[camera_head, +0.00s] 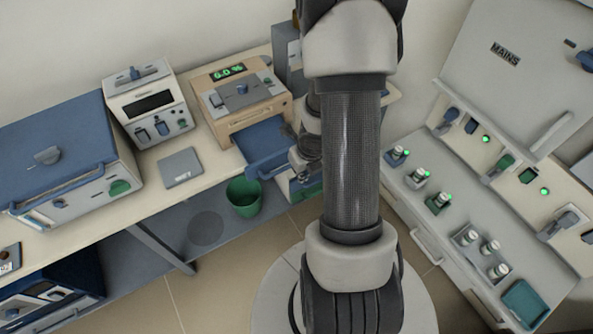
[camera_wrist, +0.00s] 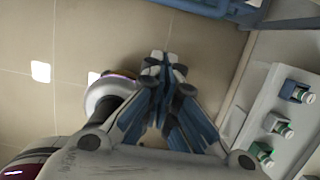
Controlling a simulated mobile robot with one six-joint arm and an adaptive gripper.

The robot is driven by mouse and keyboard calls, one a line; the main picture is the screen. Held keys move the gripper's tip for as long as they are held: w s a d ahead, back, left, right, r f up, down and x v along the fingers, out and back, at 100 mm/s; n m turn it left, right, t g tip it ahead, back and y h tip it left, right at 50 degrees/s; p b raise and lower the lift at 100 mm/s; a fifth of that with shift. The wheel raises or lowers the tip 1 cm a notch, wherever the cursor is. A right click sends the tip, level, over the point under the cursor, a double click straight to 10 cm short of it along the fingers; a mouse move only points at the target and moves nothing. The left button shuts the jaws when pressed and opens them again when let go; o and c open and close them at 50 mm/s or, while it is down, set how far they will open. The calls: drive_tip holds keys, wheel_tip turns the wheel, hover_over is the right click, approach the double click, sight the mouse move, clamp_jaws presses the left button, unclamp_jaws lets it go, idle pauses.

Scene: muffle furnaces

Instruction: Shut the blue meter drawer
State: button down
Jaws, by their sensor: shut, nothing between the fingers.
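The beige meter (camera_head: 243,95) with a green display stands on the bench, and its blue drawer (camera_head: 262,137) is pulled out from its front. The drawer's blue front with its handle (camera_head: 275,165) hangs past the bench edge. Blue parts that look like the drawer's edge (camera_wrist: 210,8) cross the top of the wrist view. My gripper (camera_wrist: 165,62) is shut and empty, pointing toward the floor side of the drawer. In the head view my gripper (camera_head: 303,163) is partly hidden behind my arm, close to the drawer front's right end; I cannot tell whether they touch.
A white instrument (camera_head: 148,105) and a blue-topped furnace (camera_head: 60,160) stand left of the meter. A grey plate (camera_head: 180,167) lies on the bench. A green bin (camera_head: 243,197) is below the drawer. A sloped panel with vials (camera_head: 440,203) stands right.

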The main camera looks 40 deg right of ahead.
drive_tip(key=w+d+f+b, duration=0.1)
drive_tip(key=w+f, duration=0.4)
drive_tip(key=f, duration=0.2)
drive_tip(key=shift+w+f, duration=0.2)
drive_tip(key=shift+f, duration=0.2)
drive_tip(key=shift+d, duration=0.1)
